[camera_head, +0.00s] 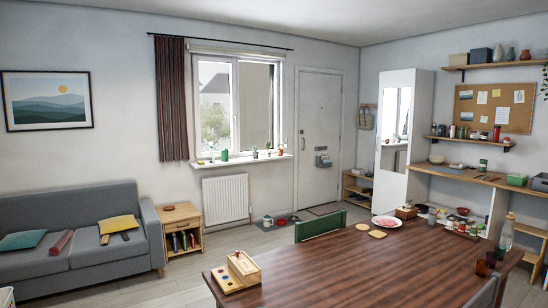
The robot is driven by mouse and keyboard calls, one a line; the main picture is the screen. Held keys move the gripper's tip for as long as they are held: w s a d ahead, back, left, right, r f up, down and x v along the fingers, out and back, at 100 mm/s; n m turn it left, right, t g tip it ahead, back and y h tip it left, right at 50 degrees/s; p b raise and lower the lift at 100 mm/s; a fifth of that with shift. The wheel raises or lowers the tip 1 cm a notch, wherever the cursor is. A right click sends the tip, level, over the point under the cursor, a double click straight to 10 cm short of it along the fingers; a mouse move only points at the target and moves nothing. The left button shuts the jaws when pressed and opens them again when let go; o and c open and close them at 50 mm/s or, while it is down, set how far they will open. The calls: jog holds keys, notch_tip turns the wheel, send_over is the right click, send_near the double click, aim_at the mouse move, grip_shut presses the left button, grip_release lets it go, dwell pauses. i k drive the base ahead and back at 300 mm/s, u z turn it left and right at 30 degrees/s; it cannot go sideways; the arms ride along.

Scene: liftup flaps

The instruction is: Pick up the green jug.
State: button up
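A small green vessel (225,155) stands on the windowsill, left of the middle, below the window. It is the thing that looks most like the green jug, but it is too small here to make out a handle or spout. My gripper is not in this view, so its place and state do not show.
The windowsill (240,161) also holds several small plants, with a white radiator (226,198) below. A grey sofa (80,240) and a wooden side table (181,228) stand left. A dark wooden table (360,270) fills the front right, with a green chair (320,223) behind it. Small items sit on the floor near the radiator.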

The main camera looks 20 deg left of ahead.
aim_at(224, 153)
jog(key=u, duration=1.8)
jog(key=i, duration=5.5)
jog(key=z, duration=1.7)
